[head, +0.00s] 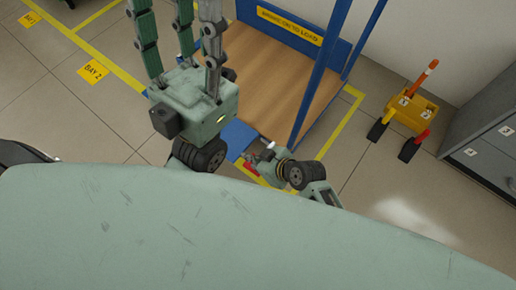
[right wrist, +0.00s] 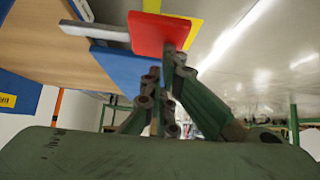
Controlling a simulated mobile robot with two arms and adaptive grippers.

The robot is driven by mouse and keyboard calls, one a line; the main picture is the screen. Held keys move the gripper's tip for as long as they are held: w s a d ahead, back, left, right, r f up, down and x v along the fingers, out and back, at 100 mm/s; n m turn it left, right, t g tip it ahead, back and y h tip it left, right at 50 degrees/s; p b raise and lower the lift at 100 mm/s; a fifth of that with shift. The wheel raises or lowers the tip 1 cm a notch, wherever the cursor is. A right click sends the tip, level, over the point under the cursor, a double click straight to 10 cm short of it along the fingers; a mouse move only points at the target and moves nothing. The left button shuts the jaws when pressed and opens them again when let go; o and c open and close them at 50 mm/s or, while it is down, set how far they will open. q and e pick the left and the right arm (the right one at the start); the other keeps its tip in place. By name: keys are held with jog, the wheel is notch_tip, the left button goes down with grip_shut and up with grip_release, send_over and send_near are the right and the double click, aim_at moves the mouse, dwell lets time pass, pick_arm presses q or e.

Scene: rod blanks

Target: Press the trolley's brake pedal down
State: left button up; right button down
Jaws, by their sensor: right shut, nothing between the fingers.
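The trolley (head: 262,75) has a wooden deck and a blue frame. Its red brake pedal (head: 247,168) shows as a small patch at the near end, partly hidden by my right gripper (head: 264,153). In the right wrist view, the red pedal (right wrist: 160,33) is large at the top, by the blue deck edge. The shut, empty fingers of my right gripper (right wrist: 165,75) overlap its lower edge; I cannot tell whether they touch it. Whether the pedal is up or down is unclear. My left gripper (head: 184,30) is raised, fingers spread, tips cut off by the frame.
A yellow sign (head: 290,26) is on the trolley's far end. Yellow lines mark the tiled floor. The floor left of the trolley is largely clear.

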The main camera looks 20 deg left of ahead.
aim_at(251, 168)
jog(key=f, duration=0.1)
jog(key=s+f+n+t, duration=0.1)
jog(key=shift+f+t+h, duration=0.3)
jog(key=shift+s+a+f, duration=0.1)
jog(key=shift+f, duration=0.7)
